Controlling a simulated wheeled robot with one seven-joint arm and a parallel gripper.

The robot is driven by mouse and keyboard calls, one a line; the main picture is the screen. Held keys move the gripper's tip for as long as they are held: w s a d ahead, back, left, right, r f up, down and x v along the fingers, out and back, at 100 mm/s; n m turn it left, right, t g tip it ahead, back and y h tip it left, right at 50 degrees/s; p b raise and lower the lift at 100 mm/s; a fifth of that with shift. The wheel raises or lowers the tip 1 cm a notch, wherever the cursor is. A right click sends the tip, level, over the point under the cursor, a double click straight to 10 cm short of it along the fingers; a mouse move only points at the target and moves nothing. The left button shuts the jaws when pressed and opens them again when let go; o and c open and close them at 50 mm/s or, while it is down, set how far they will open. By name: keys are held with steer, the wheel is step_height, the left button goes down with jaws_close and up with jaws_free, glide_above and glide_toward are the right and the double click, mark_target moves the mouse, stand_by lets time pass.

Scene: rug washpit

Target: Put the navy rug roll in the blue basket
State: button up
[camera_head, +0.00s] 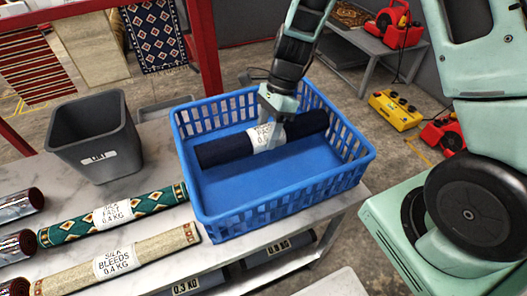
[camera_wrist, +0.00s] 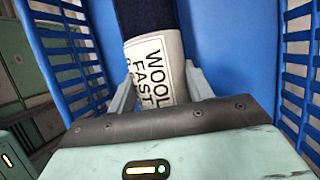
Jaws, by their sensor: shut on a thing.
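The navy rug roll (camera_head: 225,150) has a white paper band whose visible words are WOOL and FAST. It is over the inside of the blue basket (camera_head: 275,218), within its walls and slightly tilted, its right end higher in the head view. I cannot tell whether it touches the basket floor. My gripper (camera_head: 268,135) points down into the basket and is shut on the roll at its band. In the wrist view, the fingers of my gripper (camera_wrist: 165,90) lie on both sides of the band, and the navy roll (camera_wrist: 148,15) runs away between the blue basket walls (camera_wrist: 75,55).
The basket stands on a pale table (camera_head: 160,155). A grey bin (camera_head: 95,135) stands to its left. A green patterned roll (camera_head: 150,204) and a beige roll (camera_head: 155,247) lie left of the basket, close to its wall. Several dark-ended rolls lie at the far left.

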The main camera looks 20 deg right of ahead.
steer(key=shift+f, duration=3.05)
steer(key=shift+f, duration=0.15)
steer(key=o, duration=1.3)
